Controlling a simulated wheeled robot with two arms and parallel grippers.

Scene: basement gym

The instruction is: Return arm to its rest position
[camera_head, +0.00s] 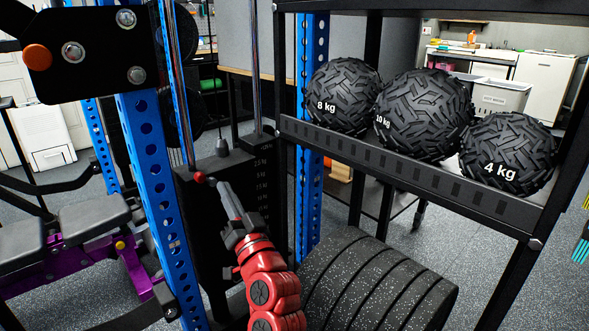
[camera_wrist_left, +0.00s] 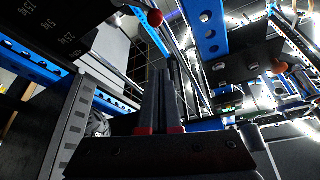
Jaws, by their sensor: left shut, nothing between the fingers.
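My left arm comes up from the bottom of the head view, its red and black links ending in a grey gripper (camera_head: 224,190). The two fingers are closed together with nothing between them. They point up beside the black weight stack (camera_head: 262,198) with its printed numbers. A small red knob (camera_head: 199,177) is just left of the fingertips; I cannot tell whether they touch. In the left wrist view the shut fingers (camera_wrist_left: 162,80) stand upright, and the red knob (camera_wrist_left: 155,18) is beyond their tips. My right gripper is not in view.
A black rack (camera_head: 410,170) holds three medicine balls, marked 8 kg (camera_head: 345,90), 10 kg (camera_head: 425,112) and 4 kg (camera_head: 507,150). Thick speckled black plates (camera_head: 375,285) stand below, close right of my arm. A blue perforated upright (camera_head: 160,195) and a purple-framed bench (camera_head: 70,262) are left.

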